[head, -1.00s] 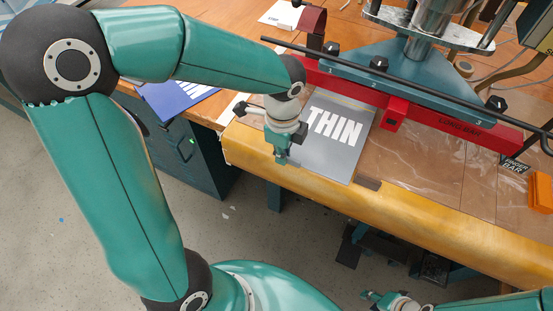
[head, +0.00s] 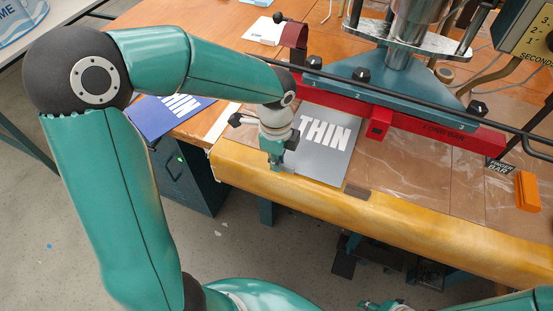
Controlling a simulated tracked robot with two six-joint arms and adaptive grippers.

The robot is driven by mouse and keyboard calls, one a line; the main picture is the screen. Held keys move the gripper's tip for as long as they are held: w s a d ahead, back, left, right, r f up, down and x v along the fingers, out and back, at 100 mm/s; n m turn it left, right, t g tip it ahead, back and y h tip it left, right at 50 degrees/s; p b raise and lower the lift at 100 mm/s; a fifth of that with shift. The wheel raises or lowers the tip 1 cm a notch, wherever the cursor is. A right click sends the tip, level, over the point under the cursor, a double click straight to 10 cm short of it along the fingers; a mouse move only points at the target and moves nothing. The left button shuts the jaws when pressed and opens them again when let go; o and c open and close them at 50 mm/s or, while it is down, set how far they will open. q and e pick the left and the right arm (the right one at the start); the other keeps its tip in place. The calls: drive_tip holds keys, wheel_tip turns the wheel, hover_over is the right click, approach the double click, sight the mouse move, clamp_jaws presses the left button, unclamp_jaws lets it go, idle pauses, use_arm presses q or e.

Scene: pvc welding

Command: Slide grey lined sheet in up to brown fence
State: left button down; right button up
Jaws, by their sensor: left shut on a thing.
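The grey sheet (head: 326,158), marked THIN in white, lies flat on the brown-topped table, its far edge close to the red long bar (head: 430,132). I see no clear lines on it at this size. My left gripper (head: 275,164) is shut on the sheet's left near side; the fingers hide that spot. A small brown block (head: 357,191) lies just right of the sheet's near right corner; I cannot tell whether it is the brown fence. A darker brown upright piece (head: 293,38) stands behind the bar's left end. My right gripper (head: 376,304) shows only partly at the bottom; its jaws are unclear.
A blue sheet (head: 168,113) lies on the wooden table to the left. The press with its blue plate (head: 385,78) stands over the red bar. The table's yellow front edge (head: 290,188) is rounded.

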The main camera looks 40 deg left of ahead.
use_arm(q)
drive_tip(key=shift+f, duration=0.25)
idle(0.5)
drive_tip(key=c, duration=1.2)
unclamp_jaws()
drive_tip(key=shift+r, duration=0.1)
drive_tip(key=shift+s+d+r+p, duration=0.1)
drive_tip(key=shift+s+r+p, duration=0.1)
drive_tip(key=shift+r+p, duration=0.6)
drive_tip(key=shift+s+r+p, duration=0.2)
drive_tip(key=shift+r+p, duration=0.35)
drive_tip(key=shift+r, duration=0.35)
drive_tip(key=s+d+r+p, duration=0.1)
drive_tip(key=s+r, duration=0.2)
drive_tip(key=s, duration=0.5)
drive_tip(key=shift+d, duration=0.4)
